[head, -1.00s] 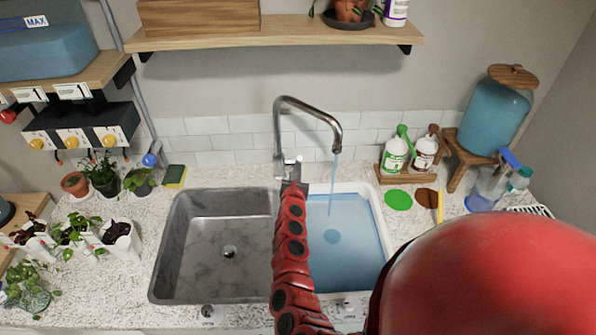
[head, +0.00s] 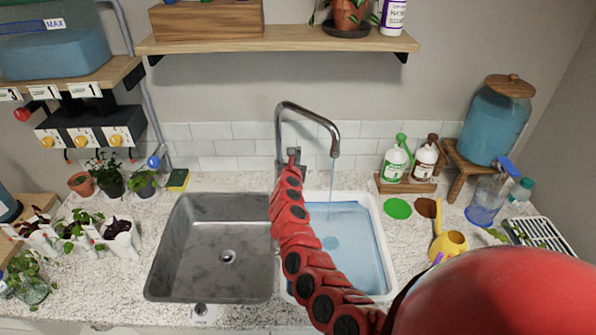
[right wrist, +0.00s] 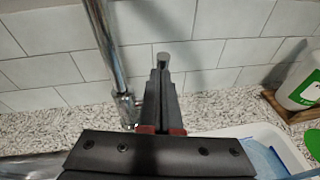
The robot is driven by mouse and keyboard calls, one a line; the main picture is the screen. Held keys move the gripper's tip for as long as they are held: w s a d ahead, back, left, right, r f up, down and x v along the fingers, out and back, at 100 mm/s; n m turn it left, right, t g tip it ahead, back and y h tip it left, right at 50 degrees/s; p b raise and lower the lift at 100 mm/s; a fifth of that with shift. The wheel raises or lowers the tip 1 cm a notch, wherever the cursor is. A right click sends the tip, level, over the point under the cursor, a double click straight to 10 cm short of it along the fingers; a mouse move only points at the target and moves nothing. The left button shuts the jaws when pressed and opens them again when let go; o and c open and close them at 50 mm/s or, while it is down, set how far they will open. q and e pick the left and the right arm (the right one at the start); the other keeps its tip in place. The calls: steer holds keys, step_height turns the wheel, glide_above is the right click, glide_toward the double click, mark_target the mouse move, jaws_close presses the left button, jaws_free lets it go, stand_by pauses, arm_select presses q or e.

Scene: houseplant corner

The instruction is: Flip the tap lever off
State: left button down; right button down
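The chrome tap (head: 310,111) stands behind the double sink, its spout arching over the right basin. A thin water stream (head: 333,172) shows below the spout. My right gripper (head: 294,155) is at the tap's base, by the lever. In the right wrist view, my right gripper (right wrist: 161,75) has its dark fingers together, beside the tap's post (right wrist: 106,45). My left gripper is not in view.
The left basin (head: 185,255) is empty; the right basin (head: 375,225) holds blue water. Bottles (head: 395,163) and a yellow watering can (head: 449,243) stand to the right. Potted plants (head: 110,180) and a sponge (head: 178,180) are left. A wooden shelf (head: 280,42) hangs above.

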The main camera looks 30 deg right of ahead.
mark_target(298, 147)
steer(key=shift+w+d+r+b, duration=0.65)
steer(key=shift+w+r, duration=0.2)
steer(key=shift+w, duration=0.05)
steer(key=shift+r, duration=0.3)
